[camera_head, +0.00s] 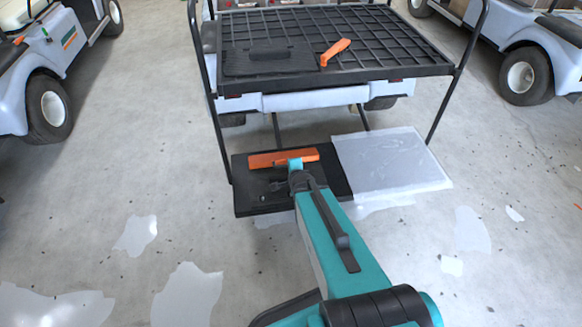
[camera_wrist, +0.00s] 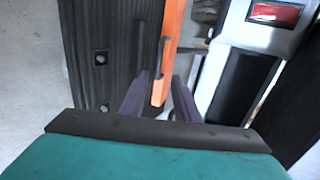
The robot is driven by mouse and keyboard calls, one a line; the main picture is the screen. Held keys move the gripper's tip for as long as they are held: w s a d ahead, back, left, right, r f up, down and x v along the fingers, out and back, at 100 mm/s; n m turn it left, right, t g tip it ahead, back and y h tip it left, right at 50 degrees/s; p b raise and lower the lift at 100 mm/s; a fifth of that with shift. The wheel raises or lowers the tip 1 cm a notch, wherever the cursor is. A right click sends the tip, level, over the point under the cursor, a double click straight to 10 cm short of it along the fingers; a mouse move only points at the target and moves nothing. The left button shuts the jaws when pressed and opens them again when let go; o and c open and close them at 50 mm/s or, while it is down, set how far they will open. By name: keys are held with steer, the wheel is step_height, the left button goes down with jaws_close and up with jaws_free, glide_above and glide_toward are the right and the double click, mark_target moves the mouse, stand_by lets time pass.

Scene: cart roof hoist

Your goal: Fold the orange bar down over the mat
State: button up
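The orange bar (camera_head: 262,160) lies along the far side of the black rear deck in the head view, and runs upright through the wrist view (camera_wrist: 171,45). A dark ribbed surface (camera_wrist: 95,40) lies to its left there. My gripper (camera_head: 295,163) is at the bar's right part in the head view. In the wrist view its two purple fingers (camera_wrist: 160,78) stand apart on either side of the bar, with small gaps showing; contact is unclear. A black mat (camera_head: 240,62) lies on the roof rack, with a short orange lever (camera_head: 335,52) to its right.
A pale translucent sheet (camera_head: 395,160) covers the deck's right part. The black roof rack (camera_head: 400,50) stands on posts above the deck. Other carts stand at left (camera_head: 30,95) and right (camera_head: 530,60). The concrete floor (camera_head: 100,200) beside the deck is open, with pale patches.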

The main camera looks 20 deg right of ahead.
steer(key=shift+p+v, duration=1.45)
steer(key=shift+p, duration=0.95)
steer(key=shift+r, duration=0.1)
steer(key=shift+c, duration=0.2)
steer(key=shift+s+a+f, duration=0.1)
steer(key=shift+a+f, duration=0.05)
steer(key=shift+f, duration=0.05)
jaws_close()
steer(key=s+a+f+n+g+y, duration=0.1)
steer(key=s+a+f+n+g, duration=0.55)
steer(key=s, duration=0.45)
steer(key=s+a+f+n+g+y, duration=0.1)
steer(key=s+a+f+n+g, duration=0.3)
steer(key=s+f+n, duration=0.6)
steer(key=s+a+n+g, duration=0.3)
steer(key=s+n+g, duration=0.1)
steer(key=s, duration=0.9)
steer(key=shift+a+r, duration=0.15)
steer(key=shift+r, duration=0.25)
steer(key=shift+a, duration=0.1)
